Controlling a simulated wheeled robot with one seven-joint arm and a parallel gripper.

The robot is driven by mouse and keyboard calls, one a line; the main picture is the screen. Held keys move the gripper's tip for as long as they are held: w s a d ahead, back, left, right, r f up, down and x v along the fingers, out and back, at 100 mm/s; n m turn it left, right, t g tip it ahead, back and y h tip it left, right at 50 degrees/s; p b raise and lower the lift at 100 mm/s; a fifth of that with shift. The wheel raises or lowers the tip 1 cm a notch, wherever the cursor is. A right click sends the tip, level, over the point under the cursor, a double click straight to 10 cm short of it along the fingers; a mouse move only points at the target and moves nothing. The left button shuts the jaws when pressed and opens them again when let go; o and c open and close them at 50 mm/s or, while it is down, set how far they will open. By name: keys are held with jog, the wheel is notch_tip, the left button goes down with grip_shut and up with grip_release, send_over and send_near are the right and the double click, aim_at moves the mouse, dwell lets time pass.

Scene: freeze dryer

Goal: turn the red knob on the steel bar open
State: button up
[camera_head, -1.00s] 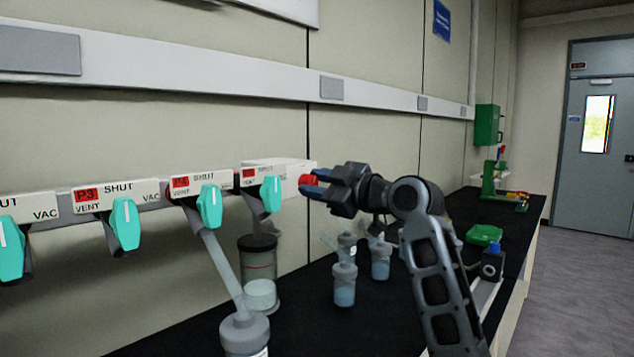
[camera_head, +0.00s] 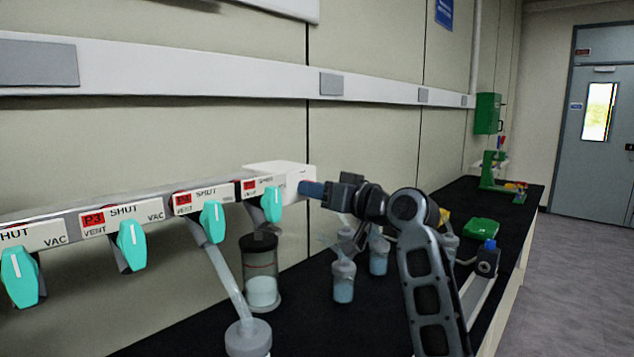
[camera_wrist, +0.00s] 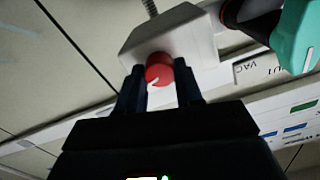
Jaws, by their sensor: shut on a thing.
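The red knob (camera_wrist: 159,69) shows in the wrist view on the end face of a pale block (camera_wrist: 172,34) at the end of the steel bar. It has a white pointer line on it. My gripper (camera_wrist: 160,92) is shut on the knob, with one dark blue finger on each side. In the head view my gripper (camera_head: 312,190) reaches the right end of the steel bar (camera_head: 62,214) from the right. The knob is hidden behind the fingers there.
Teal valve handles (camera_head: 131,246) hang along the bar under labels reading SHUT. A grey-capped flask (camera_head: 247,338) hangs below one valve. A dark-lidded jar (camera_head: 261,272) and small bottles (camera_head: 344,281) stand on the black bench. A green tray (camera_head: 481,228) lies farther right.

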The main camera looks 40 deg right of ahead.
jog(key=m+p, duration=0.2)
jog(key=m, duration=0.1)
jog(key=shift+m, duration=0.5)
jog(key=o, duration=1)
jog(key=shift+o, duration=0.2)
jog(key=s+b, duration=0.1)
jog(key=s, duration=0.6)
jog(key=shift+s+d+b, duration=0.15)
jog(key=shift+s+b, duration=0.25)
